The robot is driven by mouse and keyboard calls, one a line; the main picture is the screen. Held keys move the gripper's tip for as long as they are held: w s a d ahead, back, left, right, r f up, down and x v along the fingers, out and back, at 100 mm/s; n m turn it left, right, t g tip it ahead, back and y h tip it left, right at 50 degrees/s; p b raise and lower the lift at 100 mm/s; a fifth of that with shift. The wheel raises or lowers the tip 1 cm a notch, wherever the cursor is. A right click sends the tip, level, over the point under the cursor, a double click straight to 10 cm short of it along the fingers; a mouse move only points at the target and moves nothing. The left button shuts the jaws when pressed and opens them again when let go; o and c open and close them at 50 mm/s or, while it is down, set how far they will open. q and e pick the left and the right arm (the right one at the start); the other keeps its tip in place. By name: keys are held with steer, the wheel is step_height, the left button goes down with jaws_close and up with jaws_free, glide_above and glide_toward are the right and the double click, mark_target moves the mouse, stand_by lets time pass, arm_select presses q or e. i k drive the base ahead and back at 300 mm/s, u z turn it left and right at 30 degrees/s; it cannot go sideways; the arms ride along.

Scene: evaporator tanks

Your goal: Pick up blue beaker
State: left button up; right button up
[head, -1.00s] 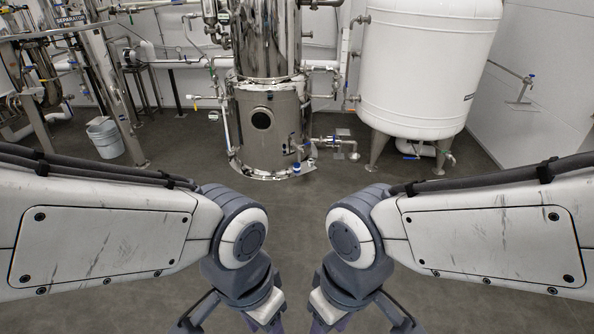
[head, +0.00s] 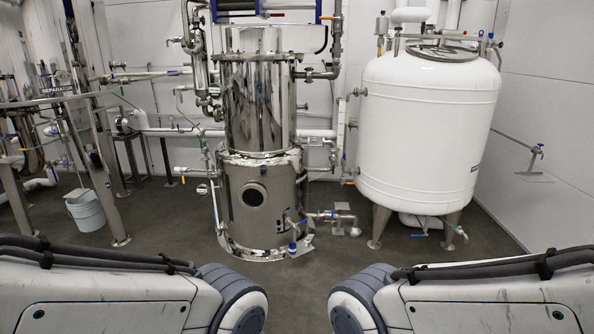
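A small blue item (head: 292,248) shows at the front right foot of the steel evaporator tank (head: 258,205), below a thin pipe with a valve. It is too small to tell surely whether it is the blue beaker or a fitting. No other blue beaker can be made out. Both my arms reach in along the bottom of the head view, apart from the tank. Both grippers are below the picture edge and hidden.
A white tank (head: 430,135) on steel legs stands to the right. A grey bucket (head: 86,210) stands at left by a steel frame (head: 105,165). A low pipe with a valve (head: 338,222) juts out between the tanks. The grey floor (head: 300,290) in front is clear.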

mark_target(292, 246)
steer(key=i, duration=1.95)
steer(key=u, duration=0.3)
steer(key=i, duration=1.9)
steer(key=u, duration=0.1)
